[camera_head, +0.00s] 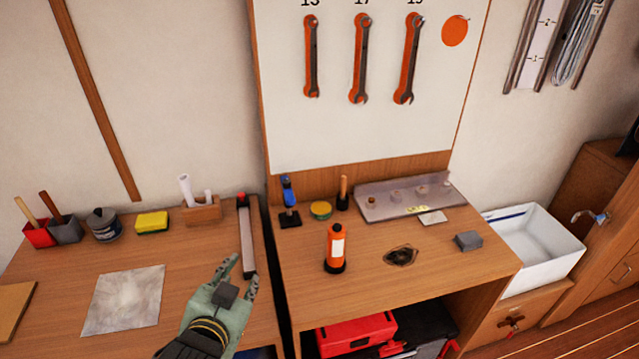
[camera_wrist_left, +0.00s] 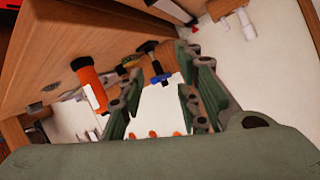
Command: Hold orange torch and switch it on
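The orange torch (camera_head: 336,250) stands upright on the right-hand wooden bench, with a white label on its side and a black base. It also shows in the left wrist view (camera_wrist_left: 90,83), to the left of the fingers. My left gripper (camera_head: 239,273) is over the right edge of the left-hand bench, to the left of the torch and apart from it. Its green fingers (camera_wrist_left: 160,90) are spread with nothing between them. My right gripper is in neither view. I cannot make out the torch's switch.
Behind the torch stand a blue-handled tool (camera_head: 289,200), a yellow-green tin (camera_head: 320,210) and a metal tray (camera_head: 405,203). A dark coil (camera_head: 401,256) and a grey block (camera_head: 468,241) lie to its right. A narrow gap (camera_head: 268,260) separates the benches. The bench around the torch is mostly clear.

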